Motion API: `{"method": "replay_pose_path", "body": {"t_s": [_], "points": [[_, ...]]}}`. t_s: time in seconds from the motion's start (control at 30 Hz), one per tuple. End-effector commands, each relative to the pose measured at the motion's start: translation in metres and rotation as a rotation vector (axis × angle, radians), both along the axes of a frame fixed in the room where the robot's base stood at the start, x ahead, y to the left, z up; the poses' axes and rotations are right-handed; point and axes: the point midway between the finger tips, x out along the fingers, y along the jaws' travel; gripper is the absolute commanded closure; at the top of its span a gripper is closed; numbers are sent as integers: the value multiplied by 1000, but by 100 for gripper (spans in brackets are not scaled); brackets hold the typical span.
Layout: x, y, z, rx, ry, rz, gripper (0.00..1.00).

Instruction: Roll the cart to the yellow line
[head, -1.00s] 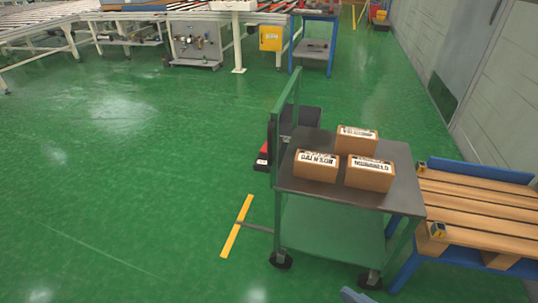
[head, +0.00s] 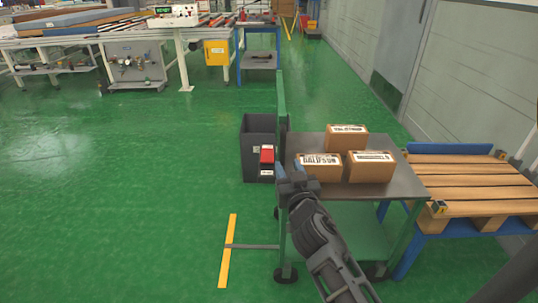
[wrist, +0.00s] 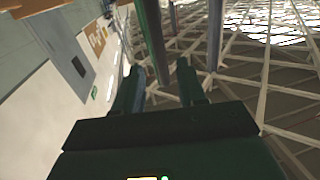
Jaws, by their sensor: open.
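The green cart stands on the floor at centre right in the head view, with a dark grey top (head: 408,177) and an upright green handle frame (head: 281,97) on its left side. Several cartons are on it: one at the back (head: 347,138) and two in front. The yellow line (head: 228,250) lies on the floor left of the cart. My gripper (head: 281,170) is at the handle frame's side of the cart. In the wrist view, its two fingers (wrist: 160,80) are apart, with a green post (wrist: 152,40) showing between and beyond them. I cannot tell whether they touch it.
A dark grey bin (head: 258,130) with a red box on its front stands behind the handle frame. A wooden pallet on a blue stand (head: 475,185) is close on the cart's right. A conveyor line is at the back. The green floor on the left is clear.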

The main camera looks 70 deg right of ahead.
Motion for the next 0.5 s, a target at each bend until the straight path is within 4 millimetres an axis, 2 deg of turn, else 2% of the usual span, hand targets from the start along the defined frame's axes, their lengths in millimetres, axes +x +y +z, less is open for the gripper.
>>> {"method": "replay_pose_path", "body": {"t_s": [0.5], "points": [[36, -55, 3, -1, 0, -3, 60]]}}
